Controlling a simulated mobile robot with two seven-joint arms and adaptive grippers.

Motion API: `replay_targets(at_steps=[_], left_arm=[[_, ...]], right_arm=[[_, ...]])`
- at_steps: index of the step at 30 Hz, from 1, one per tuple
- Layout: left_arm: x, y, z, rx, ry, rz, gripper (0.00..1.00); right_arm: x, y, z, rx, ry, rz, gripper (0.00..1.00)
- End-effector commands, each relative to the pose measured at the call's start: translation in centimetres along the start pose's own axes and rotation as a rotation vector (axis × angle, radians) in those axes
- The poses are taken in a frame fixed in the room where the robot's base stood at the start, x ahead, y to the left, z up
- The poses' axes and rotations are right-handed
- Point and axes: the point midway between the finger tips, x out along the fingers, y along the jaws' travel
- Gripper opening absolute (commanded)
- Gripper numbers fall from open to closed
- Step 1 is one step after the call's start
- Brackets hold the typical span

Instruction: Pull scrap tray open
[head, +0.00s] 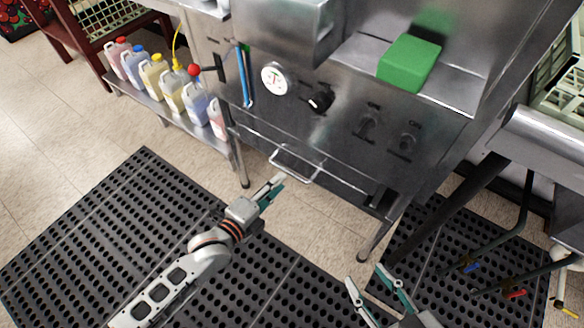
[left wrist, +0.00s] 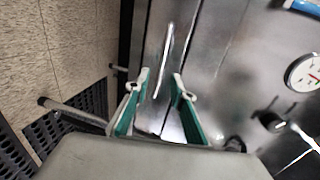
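The scrap tray (head: 345,183) is a flat steel front low on the steel machine, with a bent-bar handle (head: 295,176) sticking out. Whether it is fully shut is hard to tell. My left gripper (head: 278,182) is just below and left of the handle, pointing toward it. In the left wrist view its fingers (left wrist: 161,84) are apart, with the bright handle bar (left wrist: 164,62) seen in the gap ahead of them. I see no clear contact. My right gripper (head: 366,275) is open and empty, low over the floor mat to the right.
The machine's legs (head: 376,241) stand under the tray. A shelf of several coloured jugs (head: 172,92) is at left, a green block (head: 409,62) on the ledge above. Black mats (head: 110,235) cover the floor. Pipes with red and blue valves (head: 514,294) are at right.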

Motion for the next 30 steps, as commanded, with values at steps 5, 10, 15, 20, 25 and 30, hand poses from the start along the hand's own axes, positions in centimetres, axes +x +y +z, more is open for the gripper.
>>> replay_targets(at_steps=[5,10,15,20,25,30], left_arm=[[2.8,0.5,-0.2,-0.007,0.001,0.003,0.24],[5.1,0.5,-0.2,-0.007,0.001,0.004,0.24],[6.4,0.2,-0.1,-0.005,0.000,0.003,0.24],[6.6,0.0,-0.1,-0.003,0.000,0.001,0.24],[6.6,-0.1,0.0,-0.003,0.000,0.000,0.16],[6.6,-0.1,0.0,-0.003,0.000,0.000,0.00]], right_arm=[[0.3,-0.6,-0.2,0.029,0.013,-0.010,0.40],[0.5,-1.0,-0.8,0.052,0.030,-0.016,0.40],[0.5,-1.1,-1.4,0.064,0.045,-0.018,0.40],[0.5,-1.1,-1.7,0.066,0.050,-0.019,0.40],[0.5,-1.1,-1.7,0.066,0.051,-0.018,0.40],[0.5,-1.1,-1.7,0.066,0.051,-0.019,0.40]])
